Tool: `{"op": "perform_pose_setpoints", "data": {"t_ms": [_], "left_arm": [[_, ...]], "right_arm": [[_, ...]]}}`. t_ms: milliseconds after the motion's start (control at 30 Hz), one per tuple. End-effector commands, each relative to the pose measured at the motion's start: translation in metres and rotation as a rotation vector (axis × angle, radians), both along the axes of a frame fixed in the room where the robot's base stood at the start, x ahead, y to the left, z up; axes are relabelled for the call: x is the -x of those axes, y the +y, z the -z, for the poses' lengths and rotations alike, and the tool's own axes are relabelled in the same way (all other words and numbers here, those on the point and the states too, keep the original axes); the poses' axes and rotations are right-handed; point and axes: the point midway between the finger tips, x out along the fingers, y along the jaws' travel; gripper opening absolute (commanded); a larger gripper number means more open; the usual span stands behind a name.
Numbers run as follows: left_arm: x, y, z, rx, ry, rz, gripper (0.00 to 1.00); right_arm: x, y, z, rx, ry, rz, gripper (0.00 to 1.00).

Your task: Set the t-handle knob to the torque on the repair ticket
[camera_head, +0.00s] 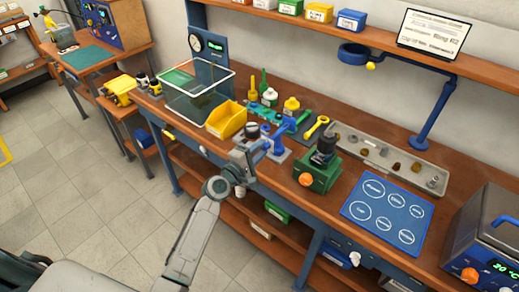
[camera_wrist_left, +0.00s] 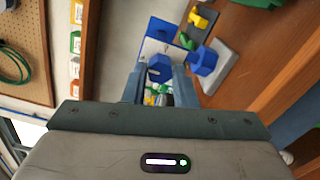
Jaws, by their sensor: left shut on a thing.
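My left gripper (camera_head: 256,150) reaches over the bench's front edge to a small blue fixture (camera_head: 283,140) on a grey base. In the left wrist view its two fingers (camera_wrist_left: 160,76) are shut on a blue knob-like part (camera_wrist_left: 160,66), which I take to be the t-handle knob. The fingers hide part of it, and any torque scale on it cannot be read. A second blue part (camera_wrist_left: 205,63) stands beside it on a grey block. A tilted white ticket board (camera_head: 433,33) is on the shelf at upper right; its small text is not clearly legible. My right gripper is not in view.
A yellow bin (camera_head: 226,120) and a clear green-based tray (camera_head: 198,92) lie left of the fixture. A green block with a black top (camera_head: 320,170) stands close on the right. Beyond are a grey parts tray (camera_head: 392,160) and a blue mat (camera_head: 388,213).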

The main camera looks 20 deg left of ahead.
Motion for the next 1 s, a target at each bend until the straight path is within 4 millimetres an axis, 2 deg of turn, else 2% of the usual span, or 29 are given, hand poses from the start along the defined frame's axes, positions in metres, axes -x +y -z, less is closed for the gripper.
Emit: {"op": "perform_pose_setpoints", "data": {"t_ms": [367, 400, 500, 833, 1000], "left_arm": [[0.0, 0.0, 0.001, 0.004, 0.003, 0.0, 0.02], [0.0, 0.0, 0.001, 0.004, 0.003, 0.0, 0.27], [0.0, 0.0, 0.001, 0.003, 0.002, 0.0, 0.47], [0.002, 0.001, 0.001, 0.002, 0.002, 0.0, 0.47], [0.023, 0.008, 0.003, 0.001, 0.003, 0.001, 0.47]], "right_arm": [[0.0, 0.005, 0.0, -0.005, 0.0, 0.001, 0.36], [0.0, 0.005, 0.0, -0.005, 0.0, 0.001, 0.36], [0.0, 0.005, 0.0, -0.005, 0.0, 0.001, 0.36], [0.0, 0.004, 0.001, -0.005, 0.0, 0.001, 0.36], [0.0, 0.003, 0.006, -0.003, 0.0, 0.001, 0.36]]}}
